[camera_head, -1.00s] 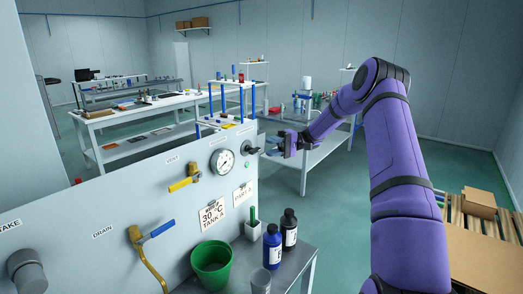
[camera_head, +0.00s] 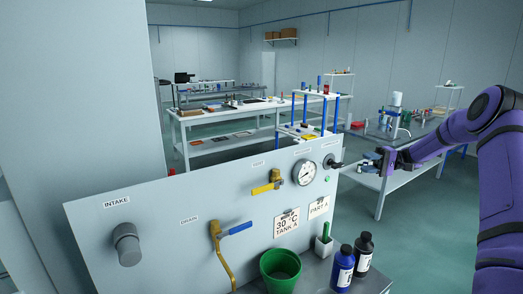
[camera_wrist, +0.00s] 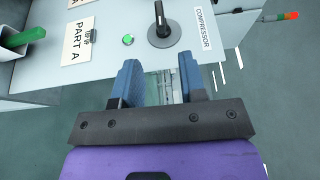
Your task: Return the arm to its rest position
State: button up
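My gripper (camera_head: 373,160) is at the end of my purple arm, at the right of the head view, just right of the panel's upper right corner. In the wrist view its two blue fingers (camera_wrist: 160,85) are apart with nothing between them. A black rotary knob (camera_wrist: 163,32) labelled COMPRESSOR is ahead of the fingers and apart from them. The same knob shows in the head view (camera_head: 331,162) at the panel's right end. A green button (camera_wrist: 128,40) is beside the knob.
The panel (camera_head: 150,245) carries an intake knob (camera_head: 127,244), a blue-handled drain valve (camera_head: 235,229), a yellow valve (camera_head: 268,183) and a gauge (camera_head: 304,172). A green bucket (camera_head: 280,268) and bottles (camera_head: 342,270) stand below. Floor right of the panel (camera_head: 420,240) is clear.

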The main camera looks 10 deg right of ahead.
jog(key=s+a+r+g+h, duration=0.1)
jog(key=s+a+r+h, duration=0.6)
jog(key=a, duration=0.3)
jog(key=s+a+r+g+h, duration=0.1)
jog(key=s+a+r+h, duration=0.3)
jog(key=s+a+r, duration=0.5)
jog(key=s+a+t+h, duration=0.3)
jog(key=s+t+h, duration=0.4)
jog(key=s, duration=1.7)
jog(key=shift+s, duration=0.4)
